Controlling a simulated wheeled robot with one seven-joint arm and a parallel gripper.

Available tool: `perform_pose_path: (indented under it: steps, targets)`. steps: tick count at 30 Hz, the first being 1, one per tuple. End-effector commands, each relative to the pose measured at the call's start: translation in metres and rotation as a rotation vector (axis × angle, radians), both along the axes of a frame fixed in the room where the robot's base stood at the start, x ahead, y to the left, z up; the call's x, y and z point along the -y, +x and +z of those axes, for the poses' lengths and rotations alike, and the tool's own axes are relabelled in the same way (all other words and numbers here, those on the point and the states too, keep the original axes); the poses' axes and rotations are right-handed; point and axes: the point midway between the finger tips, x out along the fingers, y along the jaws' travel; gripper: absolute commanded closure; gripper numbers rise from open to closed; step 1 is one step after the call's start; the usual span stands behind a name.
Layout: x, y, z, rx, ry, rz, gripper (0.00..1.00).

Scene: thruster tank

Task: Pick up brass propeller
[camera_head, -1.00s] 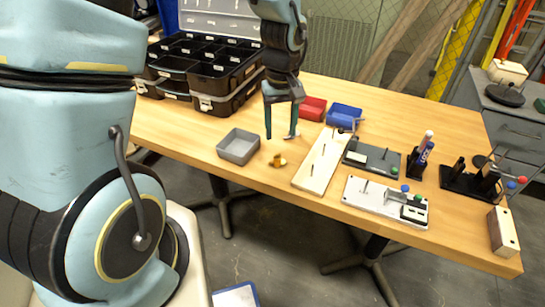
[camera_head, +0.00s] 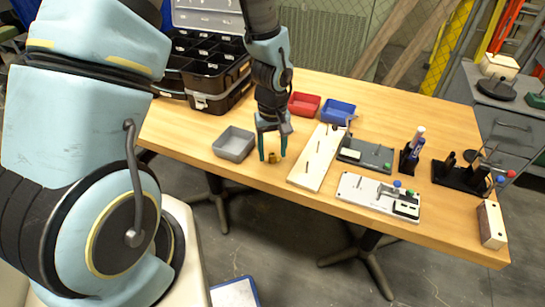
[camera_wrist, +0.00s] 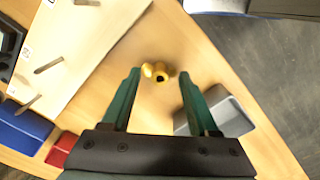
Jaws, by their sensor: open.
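The brass propeller (camera_head: 272,157) sits on the wooden table, between the grey bin and the pale board with pegs. In the wrist view the propeller (camera_wrist: 158,72) shows as a small golden piece with a dark hole in its hub. It lies a little beyond the line between my fingertips, near the middle of the gap. My gripper (camera_head: 271,157) is open and points down over the propeller, with a green finger on either side. In the wrist view my gripper (camera_wrist: 160,73) is empty. I cannot tell the exact height of the fingertips above the table.
The grey bin (camera_head: 220,152) stands close to the left of my gripper. The pale peg board (camera_head: 309,174) lies to the right. Red (camera_head: 304,99) and blue (camera_head: 329,113) bins stand behind. Fixtures (camera_head: 350,190) stand further right, and a black organizer case (camera_head: 218,104) stands at the back left.

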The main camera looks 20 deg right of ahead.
Motion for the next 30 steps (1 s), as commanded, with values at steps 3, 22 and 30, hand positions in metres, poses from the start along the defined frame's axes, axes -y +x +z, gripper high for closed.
perform_pose_path:
  steps: [3,22,30]
  targets:
    - [0.0000,0.0000,0.0001,0.000,0.000,0.000,0.50]
    - [0.0000,0.0001,0.0003,0.000,0.000,0.000,1.00]
    - [0.0001,0.0001,0.0004,0.000,0.000,0.000,1.00]
